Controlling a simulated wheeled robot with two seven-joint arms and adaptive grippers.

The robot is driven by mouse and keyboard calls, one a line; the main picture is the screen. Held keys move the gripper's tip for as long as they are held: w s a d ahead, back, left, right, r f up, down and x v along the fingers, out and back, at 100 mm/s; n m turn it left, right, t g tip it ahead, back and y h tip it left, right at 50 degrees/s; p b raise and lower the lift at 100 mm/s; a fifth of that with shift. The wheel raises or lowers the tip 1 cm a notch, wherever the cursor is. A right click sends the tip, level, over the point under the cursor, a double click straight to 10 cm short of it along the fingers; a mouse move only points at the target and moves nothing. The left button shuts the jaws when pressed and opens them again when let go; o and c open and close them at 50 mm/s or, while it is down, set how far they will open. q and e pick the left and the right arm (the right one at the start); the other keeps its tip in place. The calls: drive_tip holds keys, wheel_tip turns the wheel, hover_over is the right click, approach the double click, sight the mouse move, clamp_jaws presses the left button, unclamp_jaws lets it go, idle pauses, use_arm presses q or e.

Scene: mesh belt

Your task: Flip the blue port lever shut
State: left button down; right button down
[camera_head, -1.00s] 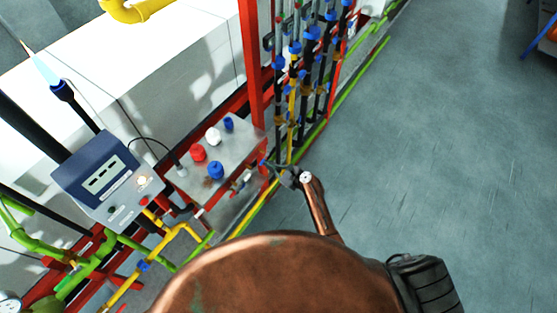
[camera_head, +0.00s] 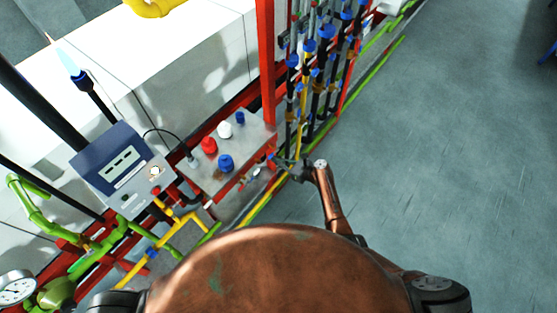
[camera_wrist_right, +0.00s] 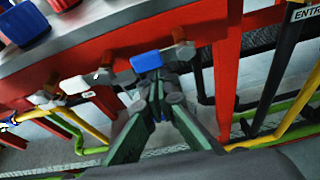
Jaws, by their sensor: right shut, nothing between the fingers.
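The blue port lever (camera_wrist_right: 146,61) is in the middle of the right wrist view, below the edge of the red-fronted box, in front of a grey valve body. My right gripper (camera_wrist_right: 152,78) is shut and empty. Its green-grey fingertips are right at the blue lever's lower edge; I cannot tell whether they touch it. In the head view my right gripper (camera_head: 284,164) is small, beside the right end of the grey box (camera_head: 213,182). My left gripper is not in view.
Red (camera_head: 209,145), white (camera_head: 224,130) and blue knobs stand on the box top. A red post (camera_head: 266,65) and several dark pipes rise close behind the gripper. The grey floor (camera_head: 450,150) at right is clear.

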idle(0.3)
drive_tip(key=s+d+b, duration=0.2)
drive_tip(key=s+d, duration=0.4)
drive_tip(key=d, duration=0.1)
drive_tip(key=shift+d+f, duration=0.2)
drive_tip(key=shift+f, duration=0.1)
drive_tip(key=shift+w, duration=0.1)
idle(0.5)
